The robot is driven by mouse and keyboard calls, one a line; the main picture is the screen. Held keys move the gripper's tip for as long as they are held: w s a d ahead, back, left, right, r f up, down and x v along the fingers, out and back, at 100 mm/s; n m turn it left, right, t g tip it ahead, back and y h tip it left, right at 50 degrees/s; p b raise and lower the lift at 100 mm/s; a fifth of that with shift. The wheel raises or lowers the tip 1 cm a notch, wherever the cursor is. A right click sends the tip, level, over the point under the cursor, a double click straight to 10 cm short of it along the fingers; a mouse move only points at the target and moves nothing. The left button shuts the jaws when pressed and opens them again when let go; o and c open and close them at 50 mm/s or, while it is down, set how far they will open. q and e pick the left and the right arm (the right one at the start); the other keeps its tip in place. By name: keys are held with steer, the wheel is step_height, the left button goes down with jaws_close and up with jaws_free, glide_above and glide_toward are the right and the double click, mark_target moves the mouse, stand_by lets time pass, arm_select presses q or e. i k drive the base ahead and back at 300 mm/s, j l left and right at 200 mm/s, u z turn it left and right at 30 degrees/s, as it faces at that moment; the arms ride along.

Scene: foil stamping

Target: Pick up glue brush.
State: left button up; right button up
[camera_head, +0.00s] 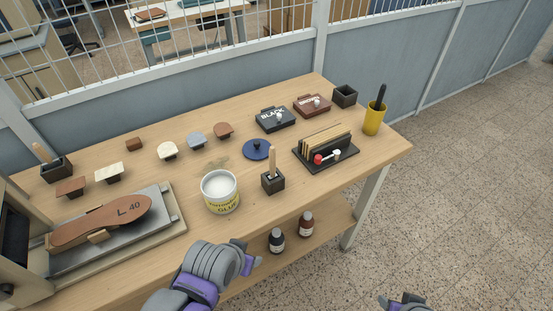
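A light wooden handle (272,162) stands upright in a small dark square holder (273,182) near the table's front edge; it looks like the glue brush, its lower end hidden in the holder. The open white glue pot (220,206) with a yellow label stands just left of it. My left gripper (251,258) is low in front of the table edge, below the holder and apart from it. Its finger opening is not clear, and I see nothing held. My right gripper (404,301) shows only partly at the bottom edge, right of the table, far from the brush.
A blue round lid (257,149) lies behind the holder. A black rack (336,157) with upright cards is to the right. A yellow cup (374,120) holds a black-handled tool. Another wooden handle stands in a dark box (57,171) at left. Two bottles (306,225) stand on the lower shelf.

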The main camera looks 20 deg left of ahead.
mark_target(272, 175)
steer(key=u, duration=2.15)
steer(key=k+l+z, duration=0.1)
steer(key=l+z, duration=0.15)
steer(key=z, duration=0.25)
steer(key=l+z, duration=0.3)
steer(key=z, duration=0.2)
steer(key=l+u, duration=0.2)
steer(key=l, duration=0.25)
